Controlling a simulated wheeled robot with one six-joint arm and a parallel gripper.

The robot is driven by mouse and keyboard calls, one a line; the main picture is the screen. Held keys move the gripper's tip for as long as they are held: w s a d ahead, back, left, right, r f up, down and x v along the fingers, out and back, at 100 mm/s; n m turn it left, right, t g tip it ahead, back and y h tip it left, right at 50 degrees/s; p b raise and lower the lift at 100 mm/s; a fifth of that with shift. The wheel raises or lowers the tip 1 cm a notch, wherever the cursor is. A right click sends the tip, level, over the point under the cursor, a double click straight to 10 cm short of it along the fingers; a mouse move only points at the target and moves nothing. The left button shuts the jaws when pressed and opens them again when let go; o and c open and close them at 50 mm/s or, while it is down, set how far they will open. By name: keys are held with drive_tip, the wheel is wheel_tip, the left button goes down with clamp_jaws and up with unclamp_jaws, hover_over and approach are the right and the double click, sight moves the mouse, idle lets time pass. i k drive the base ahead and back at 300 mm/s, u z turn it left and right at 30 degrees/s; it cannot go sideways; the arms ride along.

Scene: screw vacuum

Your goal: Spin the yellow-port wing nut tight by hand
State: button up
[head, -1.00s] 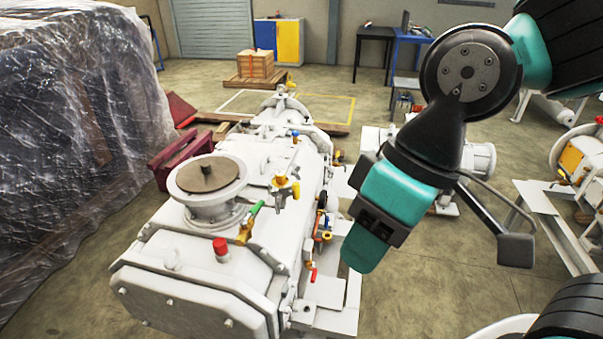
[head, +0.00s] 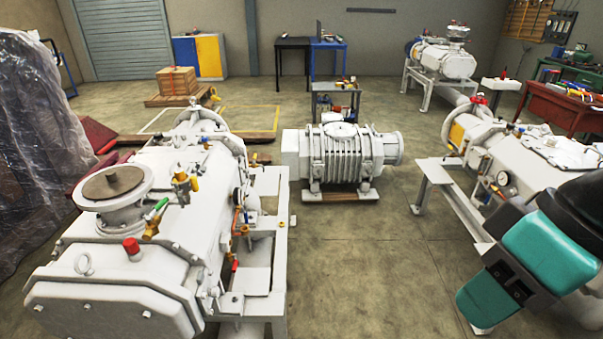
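A brass and yellow fitting (head: 183,185) stands upright on top of the large white pump (head: 190,225) at the left of the head view. A yellow piece is on its right side. A wing nut cannot be made out clearly at this size. The teal and black end of my arm (head: 510,280) is at the lower right, well apart from the pump and the fitting. My gripper's fingers cannot be told apart there, so whether it is open or shut does not show. Nothing held is visible.
A green-handled valve (head: 155,216) and a red cap (head: 131,247) are near the fitting. A white ribbed blower (head: 343,160) stands behind, in the middle. Another white machine (head: 540,165) is at the right. The floor (head: 365,265) between the machines is clear.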

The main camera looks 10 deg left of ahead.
sight(195, 170)
drive_tip(key=z, duration=0.05)
drive_tip(key=k, duration=0.3)
drive_tip(key=z, duration=0.45)
drive_tip(key=i, duration=1.45)
drive_tip(key=u, duration=1.05)
drive_tip(key=i, duration=0.7)
drive_tip(key=u, duration=0.45)
